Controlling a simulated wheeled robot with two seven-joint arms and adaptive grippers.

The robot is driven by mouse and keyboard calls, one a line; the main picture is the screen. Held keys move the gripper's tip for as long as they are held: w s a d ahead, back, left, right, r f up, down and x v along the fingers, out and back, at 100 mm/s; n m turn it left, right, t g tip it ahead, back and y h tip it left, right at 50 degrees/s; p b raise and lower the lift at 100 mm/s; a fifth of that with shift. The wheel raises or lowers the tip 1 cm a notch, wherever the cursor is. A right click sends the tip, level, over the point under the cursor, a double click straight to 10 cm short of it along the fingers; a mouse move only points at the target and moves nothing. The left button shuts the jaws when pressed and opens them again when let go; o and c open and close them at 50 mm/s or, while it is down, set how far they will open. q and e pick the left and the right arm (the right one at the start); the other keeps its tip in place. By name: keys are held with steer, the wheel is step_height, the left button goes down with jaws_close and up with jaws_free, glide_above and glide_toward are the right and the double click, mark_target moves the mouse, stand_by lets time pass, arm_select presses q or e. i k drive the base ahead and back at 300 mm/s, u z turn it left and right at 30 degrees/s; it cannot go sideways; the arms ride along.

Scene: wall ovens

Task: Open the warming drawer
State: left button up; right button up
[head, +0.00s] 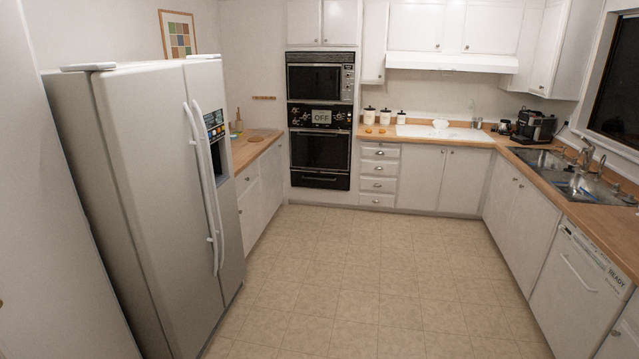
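The warming drawer (320,181) is the low black panel at the bottom of the wall oven stack, at the far wall in the head view. It looks shut, with a thin light handle line across its front. Above it is a black oven (320,151) with a closed door and a control panel reading "OFF". A second black oven or microwave (320,81) sits at the top of the stack. Neither of my grippers shows in the head view, and the drawer is well across the room.
The tiled floor (365,275) is clear up to the ovens. A white fridge (165,190) stands close on the left. Counters with a sink (568,180) and a dishwasher (575,285) line the right. White drawers (379,170) stand right of the ovens.

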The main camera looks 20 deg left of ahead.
mark_target(337, 182)
steer(key=u, duration=0.05)
steer(key=i, duration=2.75)
steer(key=u, duration=0.3)
steer(key=i, duration=1.9)
steer(key=u, duration=0.65)
steer(key=i, duration=2.05)
steer(key=u, duration=0.8)
steer(key=i, duration=1.45)
steer(key=u, duration=0.25)
